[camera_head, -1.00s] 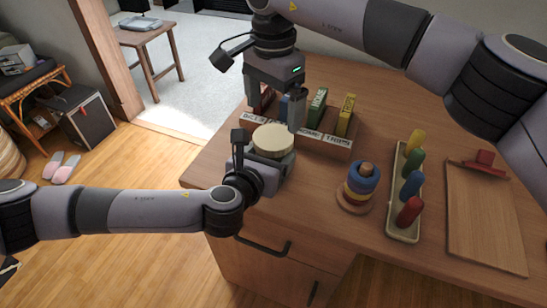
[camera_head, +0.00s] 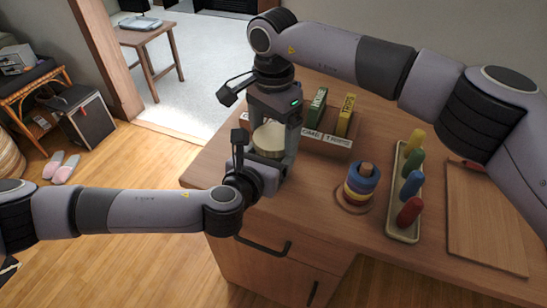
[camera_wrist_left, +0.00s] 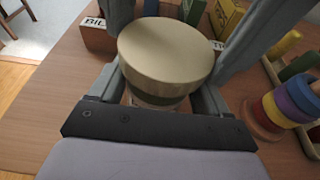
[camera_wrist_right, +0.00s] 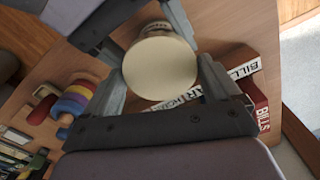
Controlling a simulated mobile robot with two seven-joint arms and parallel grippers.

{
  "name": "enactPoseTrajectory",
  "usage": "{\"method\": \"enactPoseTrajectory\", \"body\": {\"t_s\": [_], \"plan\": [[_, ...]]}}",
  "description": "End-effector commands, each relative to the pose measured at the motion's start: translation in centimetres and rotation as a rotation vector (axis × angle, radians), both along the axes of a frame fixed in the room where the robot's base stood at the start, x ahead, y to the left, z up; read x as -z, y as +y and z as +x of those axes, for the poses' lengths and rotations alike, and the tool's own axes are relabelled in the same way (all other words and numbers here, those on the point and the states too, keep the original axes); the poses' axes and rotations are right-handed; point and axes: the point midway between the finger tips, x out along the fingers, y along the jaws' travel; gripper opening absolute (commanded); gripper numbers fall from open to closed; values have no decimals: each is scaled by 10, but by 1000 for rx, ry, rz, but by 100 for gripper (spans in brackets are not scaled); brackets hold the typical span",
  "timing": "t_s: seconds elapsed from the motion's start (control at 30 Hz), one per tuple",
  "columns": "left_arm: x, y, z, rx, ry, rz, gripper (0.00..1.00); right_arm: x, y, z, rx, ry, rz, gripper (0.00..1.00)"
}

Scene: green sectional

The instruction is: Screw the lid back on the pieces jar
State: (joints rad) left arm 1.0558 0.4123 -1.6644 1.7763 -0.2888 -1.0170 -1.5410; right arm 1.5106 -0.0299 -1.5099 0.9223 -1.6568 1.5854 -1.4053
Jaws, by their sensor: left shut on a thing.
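The pieces jar (camera_wrist_left: 155,100) stands at the desk's near left corner, with its round cream lid (camera_wrist_left: 168,50) resting on top. In the head view the lid (camera_head: 270,138) is partly hidden by my right gripper. My left gripper (camera_wrist_left: 160,95) is shut on the jar below the lid. My right gripper (camera_wrist_right: 163,75) points down over the lid (camera_wrist_right: 160,68), its fingers open on either side of it. Whether they touch the rim is hard to tell. How tightly the lid sits cannot be seen.
A labelled wooden organiser (camera_head: 325,139) with upright game boxes stands just behind the jar. The desk's left edge is close to the jar.

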Motion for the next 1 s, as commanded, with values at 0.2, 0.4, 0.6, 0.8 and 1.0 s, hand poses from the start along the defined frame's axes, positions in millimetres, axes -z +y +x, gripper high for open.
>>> {"method": "enactPoseTrajectory", "body": {"t_s": [0.2,0.4,0.6,0.8,1.0], "plan": [[0,0,0,-1,0,0,0,0,0,0,152,0,0,54],[0,0,0,-1,0,0,0,0,0,0,280,0,1,54],[0,0,0,-1,0,0,0,0,0,0,284,0,1,54],[0,0,0,-1,0,0,0,0,0,0,282,0,1,100],[0,0,0,-2,0,1,0,-2,0,0,282,0,0,100]]}}
